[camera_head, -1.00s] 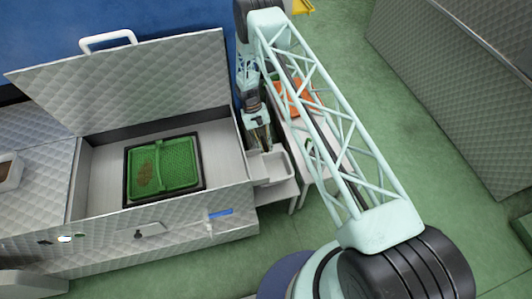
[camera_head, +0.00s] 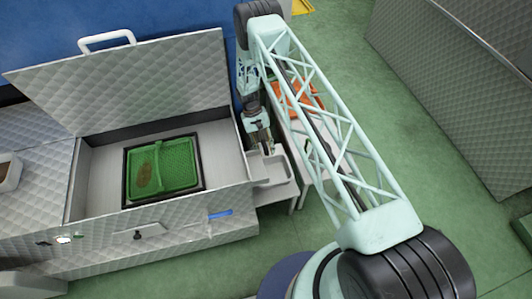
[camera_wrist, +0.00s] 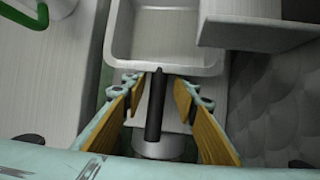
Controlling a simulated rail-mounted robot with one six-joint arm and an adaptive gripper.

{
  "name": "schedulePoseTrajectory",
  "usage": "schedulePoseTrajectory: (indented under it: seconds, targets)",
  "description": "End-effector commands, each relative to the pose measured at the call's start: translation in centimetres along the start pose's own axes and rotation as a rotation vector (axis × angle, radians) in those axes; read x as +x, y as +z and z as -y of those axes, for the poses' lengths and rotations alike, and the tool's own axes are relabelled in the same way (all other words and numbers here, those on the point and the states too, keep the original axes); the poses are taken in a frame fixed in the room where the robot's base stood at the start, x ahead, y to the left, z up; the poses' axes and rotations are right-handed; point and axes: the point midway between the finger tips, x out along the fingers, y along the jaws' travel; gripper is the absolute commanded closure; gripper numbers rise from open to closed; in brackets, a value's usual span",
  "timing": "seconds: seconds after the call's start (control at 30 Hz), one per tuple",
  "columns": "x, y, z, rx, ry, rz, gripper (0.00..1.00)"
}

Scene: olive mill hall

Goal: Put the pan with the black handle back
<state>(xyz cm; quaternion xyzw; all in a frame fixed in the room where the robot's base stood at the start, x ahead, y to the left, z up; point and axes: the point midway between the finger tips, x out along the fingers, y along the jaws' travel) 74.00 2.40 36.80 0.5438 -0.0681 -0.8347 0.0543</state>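The black handle (camera_wrist: 155,108) stands out between my gripper's two yellow-padded fingers in the wrist view. Its lower end meets a round pale metal piece (camera_wrist: 158,151), which looks like the pan, mostly cut off by my gripper's body. My gripper (camera_wrist: 160,84) is open, with one finger on each side of the handle and visible gaps on both sides. In the head view my gripper (camera_head: 263,148) points down beside the right end of the metal cabinet, just behind a small grey tray (camera_head: 287,178). The pan cannot be made out there.
The grey tray also shows in the wrist view (camera_wrist: 120,30), directly beyond the handle's tip. A metal cabinet (camera_head: 165,225) with raised lid (camera_head: 130,85) holds a green tray (camera_head: 183,165). A white table (camera_head: 300,150) with an orange tray (camera_head: 312,97) stands right.

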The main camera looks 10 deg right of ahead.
Motion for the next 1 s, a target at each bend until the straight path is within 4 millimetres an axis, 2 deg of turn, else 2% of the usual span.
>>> schedulePoseTrajectory:
  seconds: [0.17,0.37,0.8,1.0]
  targets:
    - [-0.6,0.0,0.0,0.0,0.0,-0.001,0.73]
    - [-2.3,0.0,0.0,0.0,0.0,0.0,0.73]
    - [-8.6,0.0,0.0,0.0,0.001,-0.002,0.73]
    - [-10.7,0.0,0.0,0.0,0.001,0.0,0.73]
